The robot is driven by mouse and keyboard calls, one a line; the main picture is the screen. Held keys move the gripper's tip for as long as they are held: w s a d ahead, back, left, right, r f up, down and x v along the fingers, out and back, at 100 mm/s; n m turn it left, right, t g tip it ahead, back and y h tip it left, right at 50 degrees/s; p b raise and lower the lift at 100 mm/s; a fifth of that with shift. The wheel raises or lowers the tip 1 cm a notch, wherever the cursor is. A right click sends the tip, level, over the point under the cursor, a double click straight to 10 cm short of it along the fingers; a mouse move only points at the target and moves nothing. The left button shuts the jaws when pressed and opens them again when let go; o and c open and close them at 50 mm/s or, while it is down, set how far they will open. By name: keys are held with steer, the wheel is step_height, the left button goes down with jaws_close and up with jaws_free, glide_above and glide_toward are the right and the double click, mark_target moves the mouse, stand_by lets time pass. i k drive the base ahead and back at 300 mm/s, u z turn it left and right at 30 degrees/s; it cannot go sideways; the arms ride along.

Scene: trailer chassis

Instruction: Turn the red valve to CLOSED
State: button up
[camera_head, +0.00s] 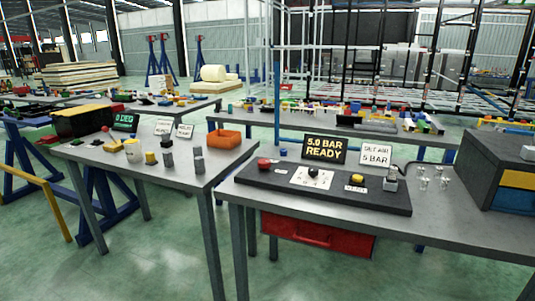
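I cannot make out a thing that is clearly the red valve. A round red knob (264,163) sits at the left end of a black panel (330,190) on the right table; whether it is a valve or a button I cannot tell. A small dark display (125,121) reading "0 DEG" stands on the left table beside small white cards (184,131), whose text is too small to read. No CLOSED marking is legible. My gripper is not in view.
The panel also bears a black dial (313,173) and a yellow button (357,179), with a "5.0 BAR READY" sign (325,149) behind. The left table (185,180) holds an orange bin (224,139) and several cylinders. A narrow gap separates the tables. Green floor is open in front.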

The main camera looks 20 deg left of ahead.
mark_target(263, 163)
steer(key=u, duration=0.55)
steer(key=i, duration=1.15)
steer(key=u, duration=0.75)
